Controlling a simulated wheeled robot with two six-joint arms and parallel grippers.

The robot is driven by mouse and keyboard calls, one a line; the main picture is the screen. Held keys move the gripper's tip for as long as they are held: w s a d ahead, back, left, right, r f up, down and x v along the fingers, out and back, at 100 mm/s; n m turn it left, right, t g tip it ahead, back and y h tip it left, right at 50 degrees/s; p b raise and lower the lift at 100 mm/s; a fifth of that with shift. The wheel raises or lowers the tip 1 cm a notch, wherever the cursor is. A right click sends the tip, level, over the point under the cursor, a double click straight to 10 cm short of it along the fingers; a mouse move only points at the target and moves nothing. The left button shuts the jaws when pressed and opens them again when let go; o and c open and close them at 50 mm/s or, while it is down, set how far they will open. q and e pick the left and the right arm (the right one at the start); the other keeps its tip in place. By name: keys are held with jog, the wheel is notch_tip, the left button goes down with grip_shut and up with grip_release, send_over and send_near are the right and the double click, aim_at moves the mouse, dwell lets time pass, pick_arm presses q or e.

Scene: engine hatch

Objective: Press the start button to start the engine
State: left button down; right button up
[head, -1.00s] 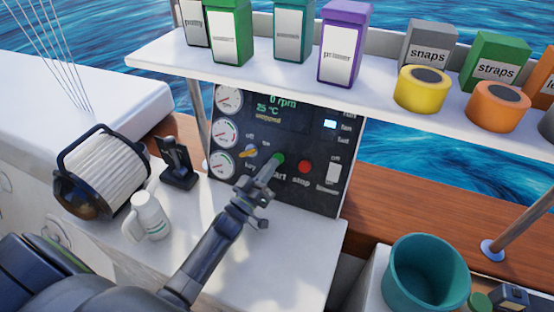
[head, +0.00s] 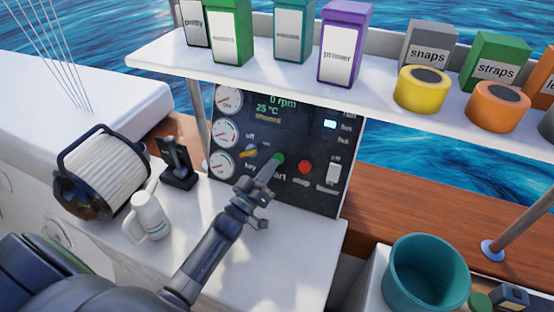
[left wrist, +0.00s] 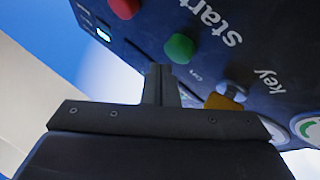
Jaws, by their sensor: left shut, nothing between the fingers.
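The green start button (head: 279,158) is on the dark control panel (head: 318,203), with the word start below it. It also shows in the left wrist view (left wrist: 180,48). My left gripper (head: 272,167) is shut and empty, with its fingertips just in front of the button and pointing at it. In the left wrist view the fingertips (left wrist: 159,70) appear close beside the button; I cannot tell whether they touch. The red stop button (head: 305,167) is to its right. The yellow key knob (head: 249,151) is to its left. The display (head: 268,104) reads 0 rpm and 25 °C. My right gripper is not in view.
A white shelf (head: 300,72) with labelled boxes and tape rolls overhangs the panel. A white mug (head: 148,216), a black lever (head: 177,162) and a ribbed filter (head: 108,170) stand left of my arm. A teal bucket (head: 428,275) is at lower right.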

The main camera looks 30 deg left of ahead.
pick_arm(q)
jog(key=shift+w, duration=0.1)
dwell(0.4)
jog(key=shift+w+f, duration=0.2)
jog(key=shift+w, duration=0.1)
jog(key=shift+w+a+f+b, duration=0.1)
jog(key=shift+w+f+b, duration=0.2)
jog(key=shift+w+b, duration=0.4)
dwell(0.9)
dwell(0.4)
jog(key=shift+s+r+p, duration=0.25)
jog(key=shift+s+p, duration=0.3)
jog(key=shift+p, duration=0.05)
jog(key=shift+s+r+p, duration=0.25)
jog(key=shift+s+p, duration=0.3)
